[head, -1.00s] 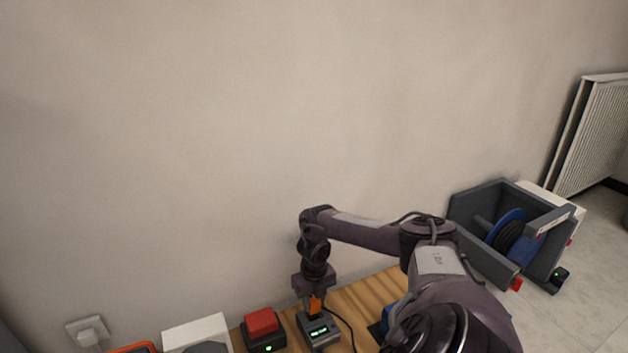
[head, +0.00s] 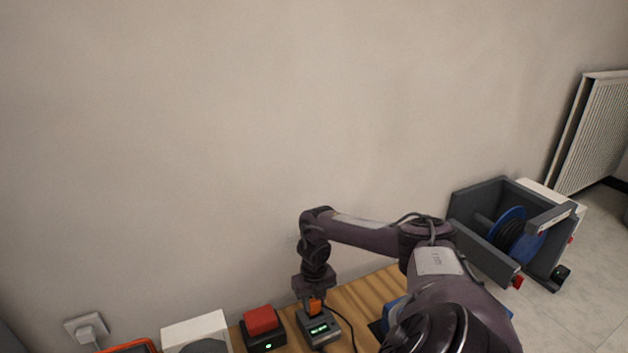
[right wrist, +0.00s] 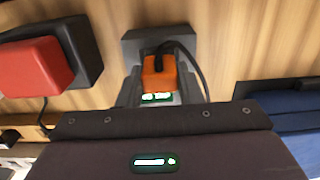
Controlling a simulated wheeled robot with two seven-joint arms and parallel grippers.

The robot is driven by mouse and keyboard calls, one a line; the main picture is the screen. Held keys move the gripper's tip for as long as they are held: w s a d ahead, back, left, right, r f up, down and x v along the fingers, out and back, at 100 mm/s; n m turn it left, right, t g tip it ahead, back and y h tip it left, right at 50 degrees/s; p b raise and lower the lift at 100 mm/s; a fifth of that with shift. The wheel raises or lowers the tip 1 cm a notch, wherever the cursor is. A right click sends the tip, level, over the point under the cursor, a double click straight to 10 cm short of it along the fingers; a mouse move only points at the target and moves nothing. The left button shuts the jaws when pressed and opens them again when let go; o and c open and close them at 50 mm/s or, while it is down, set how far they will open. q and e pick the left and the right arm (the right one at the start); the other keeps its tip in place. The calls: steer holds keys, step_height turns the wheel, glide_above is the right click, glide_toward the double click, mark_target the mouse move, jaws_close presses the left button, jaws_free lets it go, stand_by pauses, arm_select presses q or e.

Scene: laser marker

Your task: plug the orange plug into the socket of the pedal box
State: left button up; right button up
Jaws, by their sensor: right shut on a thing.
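My right gripper (head: 314,299) points down and is shut on the orange plug (head: 315,307), which also shows in the right wrist view (right wrist: 159,76) with a black cable running off it. The plug is at the grey box (head: 327,337) with a lit green display; this box also shows in the right wrist view (right wrist: 138,46). I cannot tell whether the plug's prongs are inside a socket, as the plug body covers that spot. A dark box with a red pad (head: 261,320) stands just left of the grey box. My left gripper is out of view.
A wooden bench top (head: 366,295) runs along the wall. A grey holder with a blue reel (head: 510,226) is at the right, near a radiator (head: 598,130).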

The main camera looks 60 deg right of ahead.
mark_target(314, 301)
steer(key=shift+f+b, duration=0.65)
steer(key=shift+f, duration=0.3)
steer(key=o, duration=1.1)
step_height(314, 301, up, 8)
steer(key=p, duration=0.4)
steer(key=shift+r+p, duration=0.2)
steer(key=shift+p, duration=0.2)
step_height(314, 301, up, 5)
steer(key=p, duration=0.5)
steer(key=shift+r, duration=0.2)
